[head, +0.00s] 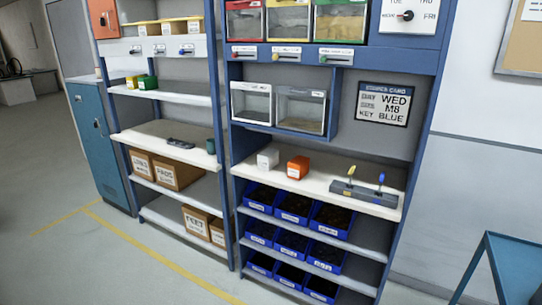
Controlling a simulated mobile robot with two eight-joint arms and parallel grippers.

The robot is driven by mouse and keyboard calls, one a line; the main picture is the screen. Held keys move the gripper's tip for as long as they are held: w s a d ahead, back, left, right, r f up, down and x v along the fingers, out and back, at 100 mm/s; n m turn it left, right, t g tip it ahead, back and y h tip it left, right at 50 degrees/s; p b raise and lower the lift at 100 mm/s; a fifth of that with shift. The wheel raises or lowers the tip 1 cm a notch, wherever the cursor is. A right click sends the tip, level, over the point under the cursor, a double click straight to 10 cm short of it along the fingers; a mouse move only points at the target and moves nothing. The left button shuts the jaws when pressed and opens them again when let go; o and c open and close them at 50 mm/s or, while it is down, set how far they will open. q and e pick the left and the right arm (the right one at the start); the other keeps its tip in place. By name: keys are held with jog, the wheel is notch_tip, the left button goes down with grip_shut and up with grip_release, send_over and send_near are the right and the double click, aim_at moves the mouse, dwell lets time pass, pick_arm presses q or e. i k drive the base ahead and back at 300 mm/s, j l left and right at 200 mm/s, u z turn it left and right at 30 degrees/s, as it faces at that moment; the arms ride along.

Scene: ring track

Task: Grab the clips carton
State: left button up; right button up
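Several brown cartons with white labels stand on the lower shelves of the left rack. On the upper of these shelves, a left carton (141,163) has a label too blurred to read surely. Beside it, a larger carton (178,173) has a label that looks like PADS. On the shelf below, one carton (198,220) seems to read FEET, and a carton (217,233) at its right is partly hidden by the blue rack post. I cannot tell which one is the clips carton. Neither of my grippers is in view.
A blue table (515,262) stands at right. Floor is clear at left.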

aim_at(269, 158)
jog(key=i+j+z, duration=0.1)
jog(key=i+j, duration=0.25)
jog(key=i+j+z, duration=0.15)
jog(key=i+j, duration=0.2)
jog(key=i+j+z, duration=0.1)
jog(key=i+j, duration=0.2)
jog(key=i+j+z, duration=0.15)
jog(key=i+j, duration=0.15)
jog(key=j, duration=0.25)
jog(key=i+j+z, duration=0.1)
jog(key=i+j, duration=0.15)
jog(key=j, duration=0.2)
jog(key=i+j+z, duration=0.1)
jog(key=i+j, duration=0.15)
jog(key=j, duration=0.25)
jog(key=i+j+z, duration=0.15)
jog(key=j, duration=0.35)
jog(key=i+j+z, duration=0.1)
jog(key=i+j, duration=0.25)
jog(key=j, duration=0.2)
